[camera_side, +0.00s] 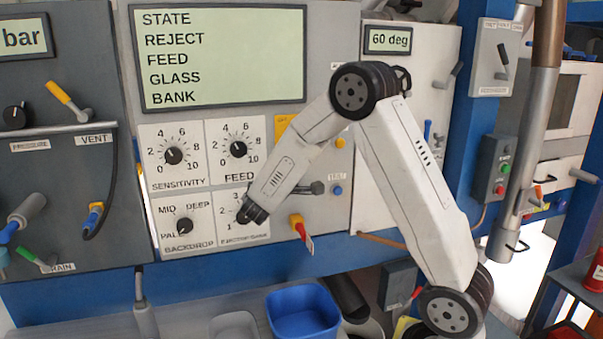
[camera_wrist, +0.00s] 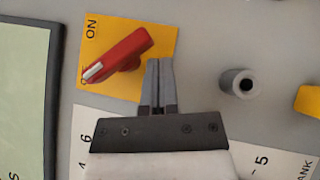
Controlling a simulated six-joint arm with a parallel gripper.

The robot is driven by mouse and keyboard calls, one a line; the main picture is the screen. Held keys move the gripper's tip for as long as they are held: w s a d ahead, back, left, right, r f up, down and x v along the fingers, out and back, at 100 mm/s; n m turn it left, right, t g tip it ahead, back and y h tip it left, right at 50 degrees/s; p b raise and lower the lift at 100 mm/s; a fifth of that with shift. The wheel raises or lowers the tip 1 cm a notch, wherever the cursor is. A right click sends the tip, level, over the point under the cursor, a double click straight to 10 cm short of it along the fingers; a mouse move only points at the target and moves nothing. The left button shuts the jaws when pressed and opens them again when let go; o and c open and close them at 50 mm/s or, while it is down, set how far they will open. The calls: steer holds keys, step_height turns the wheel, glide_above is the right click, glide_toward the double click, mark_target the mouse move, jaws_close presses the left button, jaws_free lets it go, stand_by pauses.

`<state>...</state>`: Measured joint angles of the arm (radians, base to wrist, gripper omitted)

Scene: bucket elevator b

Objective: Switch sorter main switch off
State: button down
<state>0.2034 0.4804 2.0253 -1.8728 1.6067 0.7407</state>
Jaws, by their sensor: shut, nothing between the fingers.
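The likely sorter main switch is a red rotary handle (camera_wrist: 122,54) on a yellow plate (camera_wrist: 155,30) in the wrist view. Its white-marked end lies over a partly hidden label at the plate's lower left corner, away from the "ON" label. My gripper (camera_wrist: 160,62) is shut and empty. Its fingertips are just right of the handle's lower right side, over the plate's lower edge; I cannot tell whether they touch. In the side view a bit of the yellow plate (camera_side: 282,123) shows behind my arm; the handle and my fingertips are hidden there.
A grey round post (camera_wrist: 239,83) stands right of my fingers in the wrist view, with a yellow knob (camera_wrist: 308,99) further right. In the side view, the FEED dial (camera_side: 238,149) and a red-and-yellow lever (camera_side: 299,224) are near my arm. A display (camera_side: 220,55) is above.

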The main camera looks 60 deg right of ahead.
steer(key=a+f, duration=0.7)
steer(key=a, duration=0.3)
steer(key=shift+f, duration=0.15)
steer(key=shift+a, duration=0.1)
